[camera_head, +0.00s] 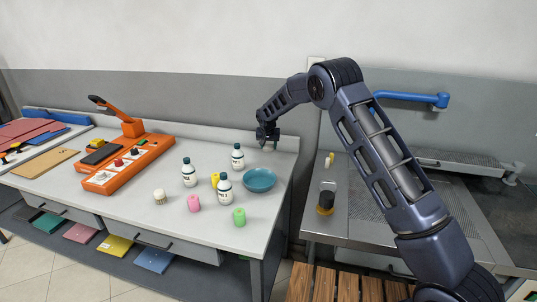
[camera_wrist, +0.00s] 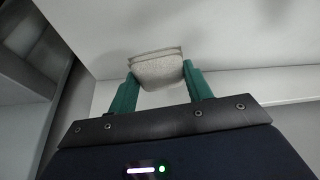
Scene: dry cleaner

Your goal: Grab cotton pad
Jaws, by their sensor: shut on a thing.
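The cotton pad (camera_wrist: 157,68) is off-white and rounded, and shows in the wrist view between the two green fingers. My gripper (camera_wrist: 157,78) is shut on it, one finger at each side. In the head view my gripper (camera_head: 268,140) is at the far right corner of the grey table, near the backsplash, and the pad is too small to make out clearly there. In the wrist view a pale surface lies beyond the pad; I cannot tell if the pad touches it.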

